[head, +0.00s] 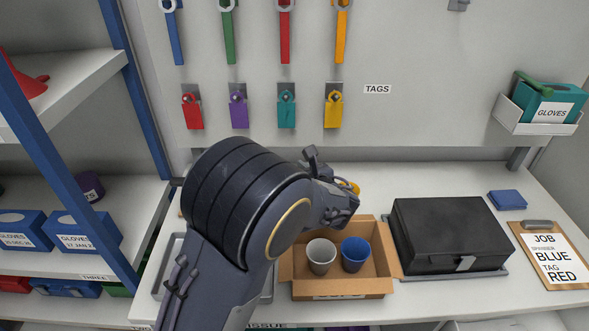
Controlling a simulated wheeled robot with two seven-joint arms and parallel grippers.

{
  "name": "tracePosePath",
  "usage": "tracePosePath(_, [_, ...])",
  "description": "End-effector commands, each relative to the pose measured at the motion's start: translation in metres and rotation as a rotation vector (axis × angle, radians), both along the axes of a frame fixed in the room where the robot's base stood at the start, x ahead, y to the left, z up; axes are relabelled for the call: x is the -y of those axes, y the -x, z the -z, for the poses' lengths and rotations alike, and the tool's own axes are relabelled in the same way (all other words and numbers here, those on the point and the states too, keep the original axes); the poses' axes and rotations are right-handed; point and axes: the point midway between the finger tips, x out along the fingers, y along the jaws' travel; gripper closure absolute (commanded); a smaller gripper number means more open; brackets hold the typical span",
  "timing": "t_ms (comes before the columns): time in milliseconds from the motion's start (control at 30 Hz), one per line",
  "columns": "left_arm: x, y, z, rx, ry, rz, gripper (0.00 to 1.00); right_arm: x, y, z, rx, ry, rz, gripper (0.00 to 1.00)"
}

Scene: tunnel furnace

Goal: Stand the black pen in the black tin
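I cannot make out a black pen or a black tin in this view. My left arm comes in from the lower left and covers the middle of the bench. My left gripper (340,200) is at the end of this arm, behind the cardboard box, and its fingers are too hidden to tell open from shut. A small yellow thing (354,187) shows just past it; I cannot tell what it is or whether it is held. My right gripper is not in view.
A cardboard box (340,288) holds a white cup (321,256) and a blue cup (355,254). A black case (450,234), a blue block (507,200) and a clipboard (552,255) lie to the right. A grey tray (172,262) is partly behind my arm. Shelves stand left.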

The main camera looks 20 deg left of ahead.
Motion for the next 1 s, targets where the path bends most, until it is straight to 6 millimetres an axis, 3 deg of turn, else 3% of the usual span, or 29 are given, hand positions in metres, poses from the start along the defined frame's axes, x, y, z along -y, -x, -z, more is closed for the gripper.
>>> tracePosePath(167, [0.004, 0.004, -0.002, 0.000, 0.002, 0.002, 0.66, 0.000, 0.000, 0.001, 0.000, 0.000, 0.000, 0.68])
tracePosePath(600, [0.043, 0.053, -0.021, 0.000, 0.000, 0.001, 0.66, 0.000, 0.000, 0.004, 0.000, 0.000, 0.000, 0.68])
tracePosePath(1000, [0.047, 0.058, -0.023, 0.000, 0.000, 0.000, 0.66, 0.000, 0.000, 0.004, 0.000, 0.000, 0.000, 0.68])
